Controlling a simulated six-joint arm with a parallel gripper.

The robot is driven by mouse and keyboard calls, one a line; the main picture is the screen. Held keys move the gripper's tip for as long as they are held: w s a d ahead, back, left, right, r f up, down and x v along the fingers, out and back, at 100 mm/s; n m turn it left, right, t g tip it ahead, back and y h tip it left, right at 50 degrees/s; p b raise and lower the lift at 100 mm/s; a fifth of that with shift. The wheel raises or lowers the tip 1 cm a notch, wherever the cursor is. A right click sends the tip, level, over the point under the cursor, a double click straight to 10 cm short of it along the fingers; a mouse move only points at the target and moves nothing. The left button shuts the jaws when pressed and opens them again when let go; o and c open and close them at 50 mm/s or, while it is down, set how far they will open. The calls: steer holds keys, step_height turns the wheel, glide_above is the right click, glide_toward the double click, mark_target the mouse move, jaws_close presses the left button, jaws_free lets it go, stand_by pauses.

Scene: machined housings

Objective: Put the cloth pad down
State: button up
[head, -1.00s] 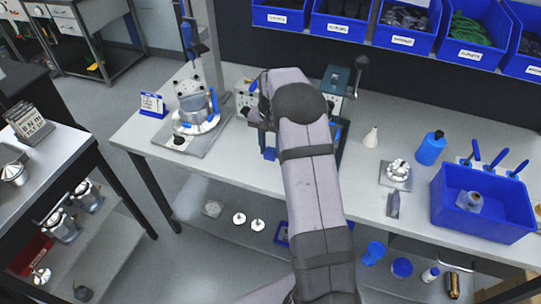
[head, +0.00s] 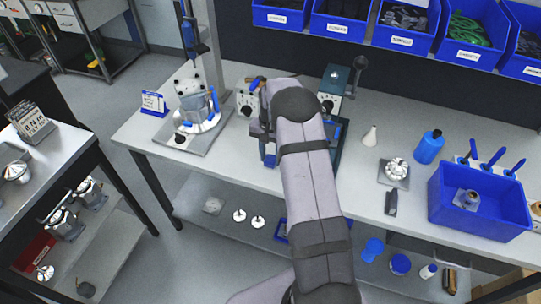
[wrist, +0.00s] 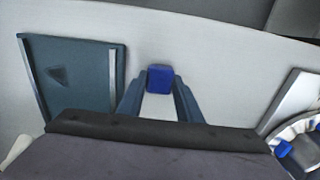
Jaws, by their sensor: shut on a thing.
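The cloth pad is a small blue block (wrist: 159,80), held between the two fingertips of my gripper (wrist: 159,73) in the wrist view. The pale bench top shows behind and around it. In the head view the blue pad (head: 270,160) shows just below my gripper (head: 267,143), near the front edge of the bench. My gripper is shut on the pad. My forearm hides part of the bench behind it, and I cannot tell whether the pad touches the bench.
A dark teal plate (wrist: 80,75) lies left of my gripper in the wrist view. In the head view a fixture on a metal plate (head: 196,128) stands left; a blue bottle (head: 429,148) and blue bin (head: 479,207) stand right.

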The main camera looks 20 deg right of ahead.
mark_target(269, 161)
steer(key=o, duration=1.1)
steer(key=shift+f, duration=0.15)
step_height(269, 161, up, 12)
steer(key=b, duration=0.4)
steer(key=shift+r, duration=0.2)
steer(key=s+a+f+n, duration=0.2)
steer(key=s+a+n, duration=0.2)
steer(key=s, duration=1)
steer(key=s+a+f+n, duration=0.2)
steer(key=s+a+n, duration=0.3)
steer(key=s+a, duration=0.5)
steer(key=s, duration=0.4)
steer(key=shift+a+f, duration=0.2)
